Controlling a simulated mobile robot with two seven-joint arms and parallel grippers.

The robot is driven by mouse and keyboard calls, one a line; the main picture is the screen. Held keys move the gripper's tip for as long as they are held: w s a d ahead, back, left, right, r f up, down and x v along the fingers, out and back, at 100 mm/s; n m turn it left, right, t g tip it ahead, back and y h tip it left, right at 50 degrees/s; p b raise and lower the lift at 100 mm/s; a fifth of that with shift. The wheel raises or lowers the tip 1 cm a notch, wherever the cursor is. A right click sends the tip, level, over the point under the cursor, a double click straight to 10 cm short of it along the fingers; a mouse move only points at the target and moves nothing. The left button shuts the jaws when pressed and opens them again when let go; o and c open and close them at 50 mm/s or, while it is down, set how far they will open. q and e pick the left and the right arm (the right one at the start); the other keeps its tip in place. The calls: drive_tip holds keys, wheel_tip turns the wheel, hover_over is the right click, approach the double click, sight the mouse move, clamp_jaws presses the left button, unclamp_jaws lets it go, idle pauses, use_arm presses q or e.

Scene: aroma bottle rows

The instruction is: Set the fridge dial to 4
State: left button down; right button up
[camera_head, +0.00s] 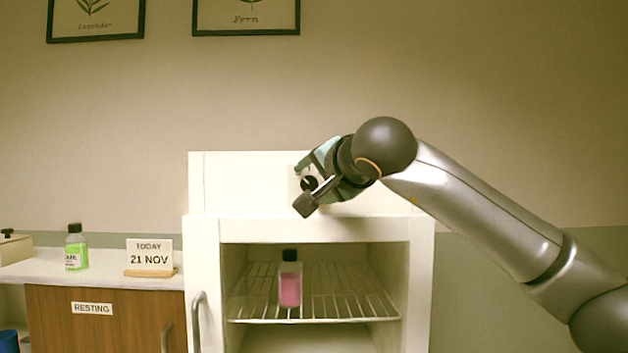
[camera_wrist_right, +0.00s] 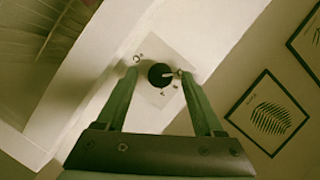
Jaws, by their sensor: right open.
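The fridge (camera_head: 418,270) is white, with its front open to a wire shelf. Its dial is a small round black knob (camera_head: 309,184) on a pale plate on the upper panel, partly hidden by my right gripper (camera_head: 303,187). In the right wrist view the dial (camera_wrist_right: 160,75) has a light pointer mark and small marks around it, too small to read. The fingers of my right gripper (camera_wrist_right: 160,78) are apart, one on each side of the dial. I cannot tell whether they touch it. My left gripper is not in view.
A pink bottle (camera_head: 290,284) with a black cap stands on the fridge's wire shelf. On the left counter (camera_head: 105,273) are a green bottle (camera_head: 76,248) and a date sign (camera_head: 150,256) reading 21 NOV. Framed plant pictures hang on the wall.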

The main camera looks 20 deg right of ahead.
clamp_jaws()
idle(0.6)
